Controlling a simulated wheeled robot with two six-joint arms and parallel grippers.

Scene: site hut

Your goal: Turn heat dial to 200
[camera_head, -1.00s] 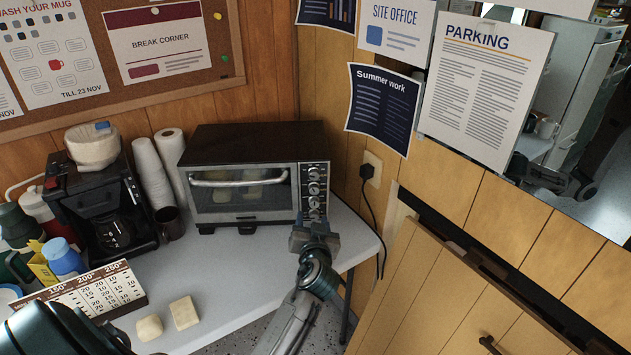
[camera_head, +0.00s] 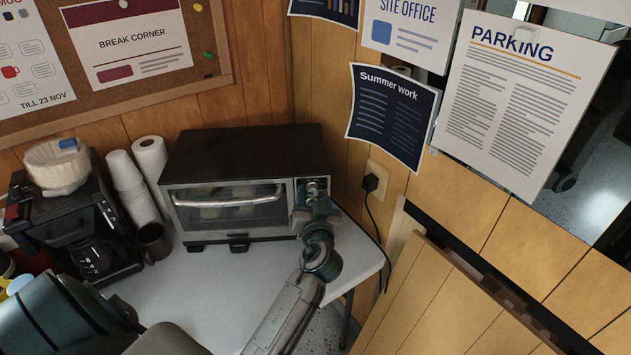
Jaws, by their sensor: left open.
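A toaster oven (camera_head: 243,197) with a dark top and a glass door stands on the white table against the wood wall. Its control panel (camera_head: 298,184) is at the right of its front. One dial (camera_head: 312,187) shows near the top of the panel; the lower dials are hidden behind my gripper. My left gripper (camera_head: 314,200) is open right in front of the panel, at or just below that dial. I cannot tell whether its fingers touch or surround a dial. The dial markings are too small to read. My right gripper is not in view.
A coffee maker (camera_head: 75,225), stacked white cups (camera_head: 133,185) and a dark mug (camera_head: 154,242) stand left of the oven. The white table (camera_head: 190,285) is clear in front of it. A black plug and cord (camera_head: 371,185) hang on the wall at the right.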

